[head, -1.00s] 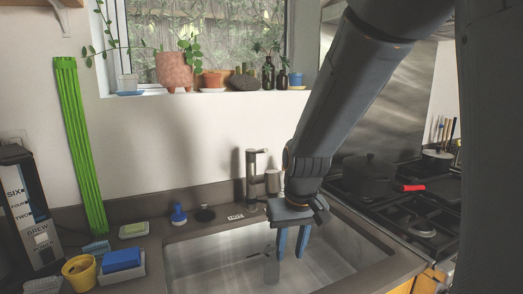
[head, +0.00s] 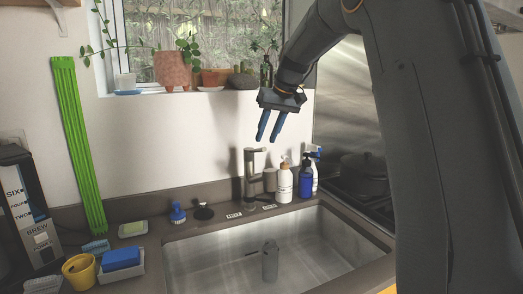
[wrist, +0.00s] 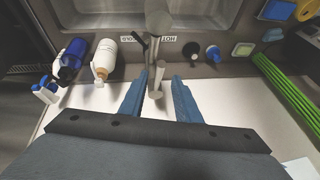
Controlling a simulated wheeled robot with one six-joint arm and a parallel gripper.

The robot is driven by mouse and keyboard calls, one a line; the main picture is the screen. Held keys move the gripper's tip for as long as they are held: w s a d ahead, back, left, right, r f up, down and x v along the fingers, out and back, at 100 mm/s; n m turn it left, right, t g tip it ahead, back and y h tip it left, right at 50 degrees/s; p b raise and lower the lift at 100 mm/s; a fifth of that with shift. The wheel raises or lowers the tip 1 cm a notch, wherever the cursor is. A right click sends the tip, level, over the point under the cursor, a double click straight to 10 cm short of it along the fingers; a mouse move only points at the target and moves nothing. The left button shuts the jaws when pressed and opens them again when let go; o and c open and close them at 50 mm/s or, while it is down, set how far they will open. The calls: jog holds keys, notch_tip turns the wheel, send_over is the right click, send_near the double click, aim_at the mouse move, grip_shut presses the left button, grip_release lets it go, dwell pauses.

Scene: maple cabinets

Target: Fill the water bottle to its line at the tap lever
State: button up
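The tap (head: 251,172) stands at the back edge of the sink, with a short lever-like piece at its top. A grey, bottle-like cylinder (head: 270,262) stands upright in the sink, in front of the tap; its fill line cannot be made out. No water stream shows. My gripper (head: 267,140) is open and empty, fingers pointing down, close above the tap in the head view. In the wrist view the tap (wrist: 155,55) lies between and beyond the spread fingers of my gripper (wrist: 161,78). Contact with the tap cannot be told.
The sink (head: 215,262) is otherwise clear. A white pump bottle (head: 284,184) and a blue spray bottle (head: 306,182) stand right of the tap. Potted plants line the windowsill (head: 180,101) behind. A stove is at right.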

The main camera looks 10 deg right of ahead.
aim_at(261, 150)
jog(key=p+x, duration=0.2)
jog(key=x, duration=0.4)
jog(key=shift+w+f, duration=0.1)
jog(key=shift+f, duration=0.3)
grip_shut()
